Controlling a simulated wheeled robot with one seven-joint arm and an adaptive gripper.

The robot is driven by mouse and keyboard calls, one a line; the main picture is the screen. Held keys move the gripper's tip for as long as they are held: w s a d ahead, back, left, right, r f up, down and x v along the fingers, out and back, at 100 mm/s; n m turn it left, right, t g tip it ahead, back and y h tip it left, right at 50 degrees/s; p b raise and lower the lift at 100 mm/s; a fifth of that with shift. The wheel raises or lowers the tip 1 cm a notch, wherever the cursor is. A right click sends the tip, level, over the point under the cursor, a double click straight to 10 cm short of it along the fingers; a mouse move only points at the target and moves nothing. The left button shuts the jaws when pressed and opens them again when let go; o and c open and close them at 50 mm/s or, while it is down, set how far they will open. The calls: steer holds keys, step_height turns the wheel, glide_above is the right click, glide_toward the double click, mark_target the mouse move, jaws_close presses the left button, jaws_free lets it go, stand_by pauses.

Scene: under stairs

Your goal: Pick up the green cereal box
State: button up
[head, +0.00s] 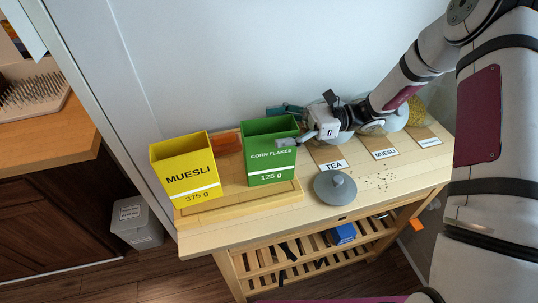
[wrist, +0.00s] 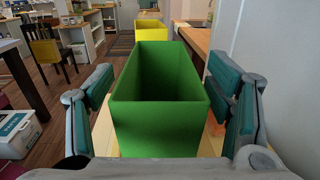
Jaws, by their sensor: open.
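The green cereal box (head: 270,160), labelled corn flakes 125 g, stands upright and open-topped on a wooden board on the table. My gripper (head: 292,139) is at the box's right side in the head view, near its upper edge. In the wrist view the green box (wrist: 160,110) stands between my two open fingers (wrist: 165,108), with one finger pad on each side. Small gaps seem to show between the pads and the box. The far finger is partly hidden behind the box in the head view.
A yellow muesli box (head: 185,170) stands left on the same board (head: 240,201); it also shows beyond the green box in the wrist view (wrist: 151,30). A grey lid (head: 335,188) lies right of the board. Tea and muesli cards (head: 385,153) and scattered crumbs lie further right.

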steer(key=shift+p+x, duration=0.3)
steer(key=shift+x, duration=0.95)
steer(key=shift+c, duration=0.5)
steer(key=c, duration=1.4)
steer(key=shift+r, duration=0.25)
step_height(320, 180, up, 27)
steer(key=b, duration=0.2)
steer(key=shift+r+b, duration=0.2)
steer(key=shift+b, duration=0.15)
steer(key=shift+c, duration=0.2)
steer(key=shift+r, duration=0.1)
